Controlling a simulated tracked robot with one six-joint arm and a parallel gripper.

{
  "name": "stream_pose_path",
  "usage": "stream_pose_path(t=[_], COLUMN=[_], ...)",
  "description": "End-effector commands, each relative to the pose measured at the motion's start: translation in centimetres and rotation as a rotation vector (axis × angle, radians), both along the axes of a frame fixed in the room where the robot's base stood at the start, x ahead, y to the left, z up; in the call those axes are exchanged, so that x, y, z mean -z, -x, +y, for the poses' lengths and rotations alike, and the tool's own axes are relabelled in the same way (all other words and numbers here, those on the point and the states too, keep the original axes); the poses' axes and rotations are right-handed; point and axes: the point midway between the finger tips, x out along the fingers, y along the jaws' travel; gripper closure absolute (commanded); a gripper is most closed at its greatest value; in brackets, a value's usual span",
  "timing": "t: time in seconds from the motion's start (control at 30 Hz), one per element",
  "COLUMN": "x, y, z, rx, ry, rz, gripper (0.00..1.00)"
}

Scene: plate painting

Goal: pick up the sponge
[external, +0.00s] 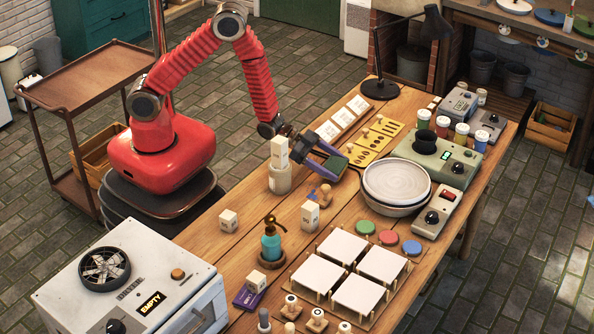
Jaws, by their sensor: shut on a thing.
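My gripper (336,166) reaches over the table from the red arm, its blue-purple fingers pointing right and toward the camera. It is shut on a small dark green block, which appears to be the sponge (332,163). The fingers cover part of the sponge's sides. The sponge is left of the stacked pale plates and near the yellow stencil boards. I cannot tell whether it touches the table or hangs just above it.
A jar (279,180) topped by a white block stands left of my gripper. Pale plates (396,184) are close on the right, and yellow stencil boards (366,155) lie behind. A teal pump bottle (271,246) and white square tiles (342,247) are nearer the camera.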

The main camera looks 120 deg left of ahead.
Motion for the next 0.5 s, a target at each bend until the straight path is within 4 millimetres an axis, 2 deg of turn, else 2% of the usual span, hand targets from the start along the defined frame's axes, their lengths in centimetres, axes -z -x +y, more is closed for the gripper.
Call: stream_pose_path(t=[0.5], x=[-7.0], y=[0.0], z=[0.0], rx=[0.001], ry=[-0.001], rz=[-0.003], gripper=[0.47])
